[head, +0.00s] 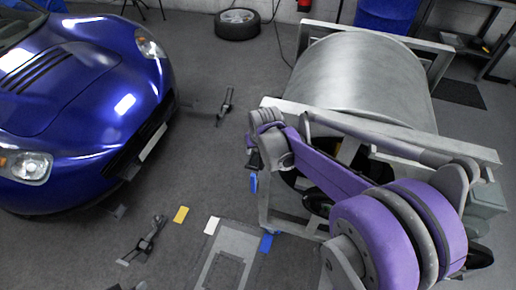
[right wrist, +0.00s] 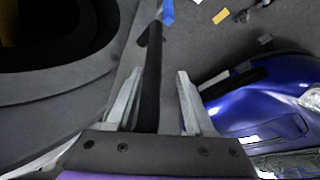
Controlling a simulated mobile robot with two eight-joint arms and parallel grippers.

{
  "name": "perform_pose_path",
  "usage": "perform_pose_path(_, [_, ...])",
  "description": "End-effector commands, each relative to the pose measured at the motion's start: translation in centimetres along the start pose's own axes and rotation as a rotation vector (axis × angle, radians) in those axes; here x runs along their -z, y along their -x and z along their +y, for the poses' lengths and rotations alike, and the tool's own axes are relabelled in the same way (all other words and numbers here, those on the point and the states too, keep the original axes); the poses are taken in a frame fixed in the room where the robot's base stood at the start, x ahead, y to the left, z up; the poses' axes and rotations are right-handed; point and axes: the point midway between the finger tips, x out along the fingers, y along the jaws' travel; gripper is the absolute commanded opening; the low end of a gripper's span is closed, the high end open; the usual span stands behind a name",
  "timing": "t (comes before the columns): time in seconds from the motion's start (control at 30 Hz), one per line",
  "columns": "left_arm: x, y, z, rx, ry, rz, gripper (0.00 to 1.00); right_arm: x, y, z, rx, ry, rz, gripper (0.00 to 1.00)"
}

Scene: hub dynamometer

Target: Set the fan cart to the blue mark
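The fan cart, a large grey drum (head: 365,75) in a pale metal frame on casters, stands at the right of the head view. A blue mark (head: 266,242) lies on the floor by its front corner. My right gripper (head: 254,163) is at the cart's near left corner. In the right wrist view its two fingers (right wrist: 158,78) are apart, with a black bar (right wrist: 150,85) between them and gaps on both sides. A small blue piece (head: 253,183) hangs just below the gripper; I cannot tell what it belongs to. My left gripper is out of view.
A white mark (head: 211,225) and a yellow mark (head: 181,215) lie left of the blue one. A blue car (head: 75,105) fills the left. Dark floor fixtures (head: 145,240) lie near it. A tyre (head: 237,24) lies at the back. Floor between car and cart is mostly clear.

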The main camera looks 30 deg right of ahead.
Motion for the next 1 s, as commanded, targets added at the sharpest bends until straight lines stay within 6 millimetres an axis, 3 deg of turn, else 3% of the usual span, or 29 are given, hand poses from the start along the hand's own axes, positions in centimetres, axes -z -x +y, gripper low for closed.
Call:
perform_pose_path(0.17, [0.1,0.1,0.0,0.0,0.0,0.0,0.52,0.4,0.5,-0.3,0.006,0.004,0.007,0.34])
perform_pose_path(0.27, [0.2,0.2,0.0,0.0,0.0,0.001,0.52,0.3,1.8,-0.3,0.005,0.004,0.007,0.34])
perform_pose_path(0.5, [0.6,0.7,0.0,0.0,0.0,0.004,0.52,0.1,6.8,0.0,0.004,0.001,0.006,0.34])
perform_pose_path(0.7, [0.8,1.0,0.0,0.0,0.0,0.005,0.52,0.0,9.9,0.1,0.003,-0.001,0.004,0.34])
perform_pose_path(1.0, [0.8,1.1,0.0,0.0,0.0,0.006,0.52,-0.1,11.0,0.2,0.002,-0.001,0.002,0.34])
